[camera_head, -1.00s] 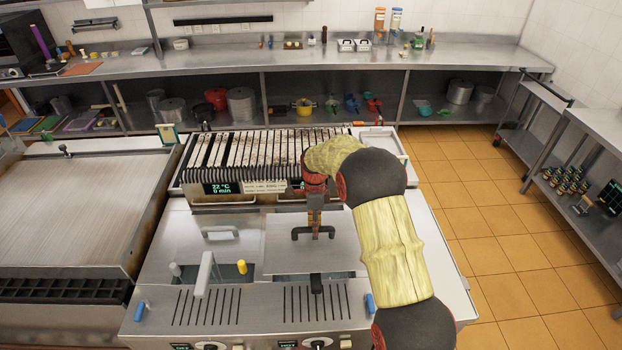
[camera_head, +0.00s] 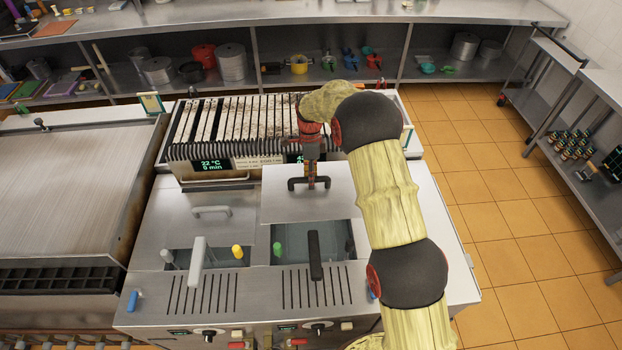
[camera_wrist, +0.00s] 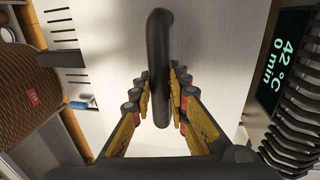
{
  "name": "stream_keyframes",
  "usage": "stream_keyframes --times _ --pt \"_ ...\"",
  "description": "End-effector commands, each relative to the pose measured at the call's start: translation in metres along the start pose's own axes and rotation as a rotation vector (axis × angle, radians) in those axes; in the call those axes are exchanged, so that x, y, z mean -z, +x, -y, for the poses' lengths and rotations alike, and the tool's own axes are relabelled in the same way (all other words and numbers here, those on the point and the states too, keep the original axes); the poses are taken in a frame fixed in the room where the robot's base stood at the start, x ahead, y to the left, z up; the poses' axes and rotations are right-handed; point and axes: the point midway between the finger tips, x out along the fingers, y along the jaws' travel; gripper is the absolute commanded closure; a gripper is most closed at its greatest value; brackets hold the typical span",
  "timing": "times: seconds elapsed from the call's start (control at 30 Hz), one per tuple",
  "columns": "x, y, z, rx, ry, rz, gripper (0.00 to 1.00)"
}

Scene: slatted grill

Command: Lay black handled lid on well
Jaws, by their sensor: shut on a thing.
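The lid (camera_head: 335,207) is a flat metal plate with a black bar handle (camera_head: 296,184). It is behind the right well (camera_head: 338,236) of the fryer-like unit, at its rear edge. My gripper (camera_head: 311,184) is shut on the handle from above. In the wrist view the black handle (camera_wrist: 158,50) runs between the yellow-padded fingers of my gripper (camera_wrist: 161,84), over the pale lid plate (camera_wrist: 110,60). Much of the right well shows open, with a black basket handle (camera_head: 315,255) over it. I cannot tell whether the lid is lifted or resting.
A second lid with a grey handle (camera_head: 211,211) lies behind the left well (camera_head: 215,257), which has a white basket handle (camera_head: 198,262). The slatted grill (camera_head: 235,125) is close behind.

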Motion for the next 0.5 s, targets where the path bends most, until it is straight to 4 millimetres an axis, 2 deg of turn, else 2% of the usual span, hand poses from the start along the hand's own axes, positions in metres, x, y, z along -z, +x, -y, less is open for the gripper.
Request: stream_keyframes --times 0.5 --pt "0.0 0.022 0.006 0.003 0.0 0.001 1.0"
